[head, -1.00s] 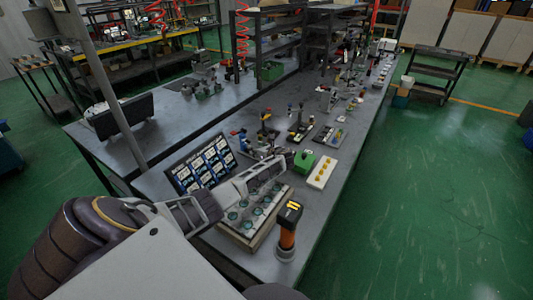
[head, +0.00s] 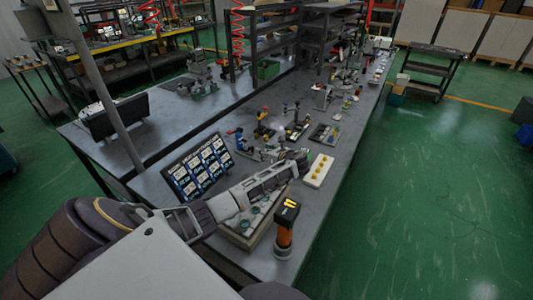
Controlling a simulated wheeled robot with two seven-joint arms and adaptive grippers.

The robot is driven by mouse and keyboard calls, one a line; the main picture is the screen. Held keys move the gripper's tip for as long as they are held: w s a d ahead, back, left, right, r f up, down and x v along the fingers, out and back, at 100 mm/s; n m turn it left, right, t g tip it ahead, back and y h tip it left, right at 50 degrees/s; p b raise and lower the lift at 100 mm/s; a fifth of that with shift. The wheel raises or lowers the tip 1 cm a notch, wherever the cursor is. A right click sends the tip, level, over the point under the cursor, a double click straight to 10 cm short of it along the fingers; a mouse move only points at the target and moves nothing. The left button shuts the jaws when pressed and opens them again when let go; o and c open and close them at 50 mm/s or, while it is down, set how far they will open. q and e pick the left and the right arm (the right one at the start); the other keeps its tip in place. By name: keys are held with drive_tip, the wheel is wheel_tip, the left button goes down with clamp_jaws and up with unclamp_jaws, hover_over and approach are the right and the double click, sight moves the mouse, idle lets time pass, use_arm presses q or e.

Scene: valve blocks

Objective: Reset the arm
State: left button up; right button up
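My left arm comes in from the lower left and reaches over the tray of round parts on the bench. My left gripper (head: 297,158) is at its far end, small and dark, and its fingers cannot be made out. The tray (head: 238,238) is partly hidden under the arm. No object can be made out in the gripper. My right gripper is out of view.
A white block with yellow knobs (head: 319,170) lies just right of the gripper. An orange and black tool (head: 286,232) stands at the near edge. A tilted picture board (head: 198,166) stands left of the arm. Valve assemblies (head: 264,127) stand beyond. Green floor is clear at right.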

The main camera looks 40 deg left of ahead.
use_arm(q)
drive_tip(key=shift+s+d+r, duration=0.15)
drive_tip(key=shift+d+r, duration=0.05)
drive_tip(key=shift+d, duration=0.2)
drive_tip(key=shift+r, duration=0.15)
idle(0.4)
wheel_tip(320, 180, up, 10)
drive_tip(key=p, duration=1)
